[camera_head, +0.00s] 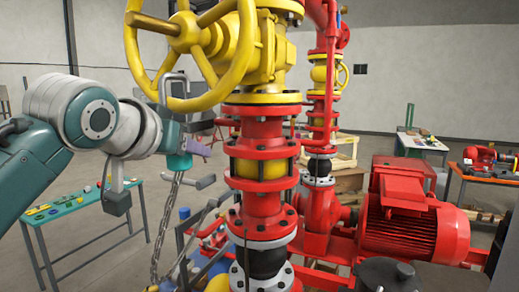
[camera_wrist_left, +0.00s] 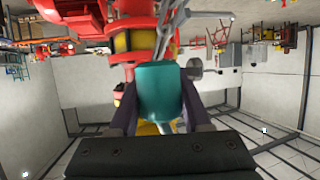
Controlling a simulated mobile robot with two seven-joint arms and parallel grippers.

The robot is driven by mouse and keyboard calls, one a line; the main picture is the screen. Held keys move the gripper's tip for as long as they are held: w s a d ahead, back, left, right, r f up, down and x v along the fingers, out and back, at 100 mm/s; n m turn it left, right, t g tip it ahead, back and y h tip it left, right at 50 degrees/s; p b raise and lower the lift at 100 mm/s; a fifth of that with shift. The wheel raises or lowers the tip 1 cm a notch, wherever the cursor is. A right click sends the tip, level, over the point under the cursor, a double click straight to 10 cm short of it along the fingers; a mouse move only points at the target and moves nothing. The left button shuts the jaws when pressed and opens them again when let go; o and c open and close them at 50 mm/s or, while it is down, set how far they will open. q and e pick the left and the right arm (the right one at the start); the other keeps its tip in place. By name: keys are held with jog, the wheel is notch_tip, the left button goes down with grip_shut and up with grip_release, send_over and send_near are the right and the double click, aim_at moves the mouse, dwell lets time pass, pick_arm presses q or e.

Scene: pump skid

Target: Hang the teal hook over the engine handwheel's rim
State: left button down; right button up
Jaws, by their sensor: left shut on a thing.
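The large yellow handwheel (camera_head: 236,79) is at the top of the head view. The teal hook has a teal body (camera_head: 179,161) and a grey metal bend (camera_head: 174,77). The bend overlaps the wheel's lower rim in the picture, its top above the rim. I cannot tell whether it is around the rim or only in front of it. A chain (camera_head: 163,228) hangs below the teal body. My left gripper (camera_head: 188,147) is just below the rim, shut on the teal body, which also shows between the fingers in the left wrist view (camera_wrist_left: 162,92). My right gripper is not in view.
The red valve column (camera_head: 262,205) stands close to the right of my left gripper. A grey lever (camera_head: 205,182) is close below it. A red motor (camera_head: 412,225) is at right, and a teal table (camera_head: 75,212) with small items is at left.

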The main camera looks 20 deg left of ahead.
pick_arm(q)
jog(key=shift+w, duration=0.9)
dwell(0.3)
jog(key=shift+f, duration=0.1)
dwell(0.4)
notch_tip(320, 180, down, 2)
jog(key=shift+f+b, duration=0.2)
jog(key=shift+b, duration=0.55)
jog(key=shift+c, duration=1.4)
grip_release()
